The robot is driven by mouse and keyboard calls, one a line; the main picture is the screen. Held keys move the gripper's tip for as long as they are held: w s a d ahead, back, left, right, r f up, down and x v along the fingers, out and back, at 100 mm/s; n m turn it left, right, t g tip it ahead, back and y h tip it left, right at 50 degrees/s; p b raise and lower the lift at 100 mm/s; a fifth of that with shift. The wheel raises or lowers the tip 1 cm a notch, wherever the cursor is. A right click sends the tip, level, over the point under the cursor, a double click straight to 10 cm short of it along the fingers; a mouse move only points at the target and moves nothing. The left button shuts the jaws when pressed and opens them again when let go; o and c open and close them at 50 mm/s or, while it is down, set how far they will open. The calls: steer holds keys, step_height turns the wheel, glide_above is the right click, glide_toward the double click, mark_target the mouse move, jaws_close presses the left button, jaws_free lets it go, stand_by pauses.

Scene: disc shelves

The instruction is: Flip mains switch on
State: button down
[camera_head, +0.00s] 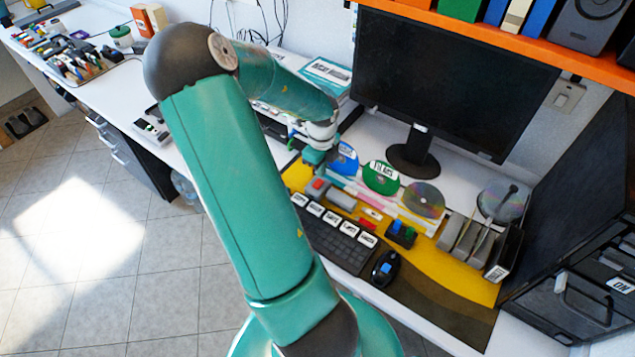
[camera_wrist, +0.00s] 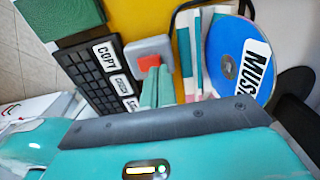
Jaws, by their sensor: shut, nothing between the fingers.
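In the head view my gripper (camera_head: 316,163) is just above and behind the box. A pale wall plate with a switch (camera_head: 565,97) is right of the monitor.
The keyboard (camera_head: 337,238) with labelled keycaps lies in front of the box. Discs (camera_head: 381,177) stand behind it, and a blue "MUSIC" disc (camera_wrist: 238,58) is close to my gripper's right. The monitor (camera_head: 450,75) stands at the back. A dark cabinet (camera_head: 575,190) closes the right side.

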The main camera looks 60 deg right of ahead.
steer(key=shift+f, duration=1.2)
steer(key=shift+r, duration=3.55)
steer(key=w+a+r+n+t+y, duration=0.1)
steer(key=w+a+r+n, duration=0.4)
steer(key=a, duration=0.3)
steer(key=w+a+r+n+t, duration=0.1)
steer(key=w+a+r+n, duration=0.25)
steer(key=a+n, duration=0.4)
steer(key=w+a+r+n+t+y, duration=0.1)
steer(key=w+a+r+n, duration=0.4)
steer(key=a, duration=0.3)
steer(key=s+a+r+n+t+h, duration=0.1)
steer(key=s+a+r+n, duration=0.2)
steer(key=a+n, duration=0.6)
steer(key=s+a+r+n+t+h, duration=0.1)
steer(key=s+a+r+n, duration=0.2)
steer(key=a+r+n, duration=0.3)
steer(key=a+n, duration=0.4)
steer(key=n, duration=0.1)
steer(key=shift+s+r+t, duration=0.2)
steer(key=shift+r+t, duration=0.1)
steer(key=shift+r, duration=0.1)
